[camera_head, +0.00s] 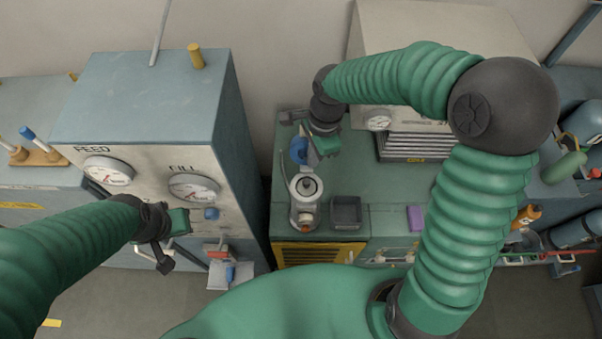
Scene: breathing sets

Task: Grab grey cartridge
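A grey round canister (305,191) with a dark centre stands on the green bench top, near its front left; I take it for the grey cartridge but cannot be sure. An orange spot shows at its foot. My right gripper (313,145) hangs just behind and above it, beside a blue part (298,151). Whether it touches the blue part, and how its fingers stand, I cannot make out. My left gripper (168,236) is in front of the blue-grey cabinet, below the FILL gauge, well left of the canister. Its finger gap is unclear.
A dark grey open tray (346,224) and a purple block (415,218) stand on the bench (385,190). A stack of dark plates (414,147) is behind them. The gauge cabinet (140,110) rises on the left.

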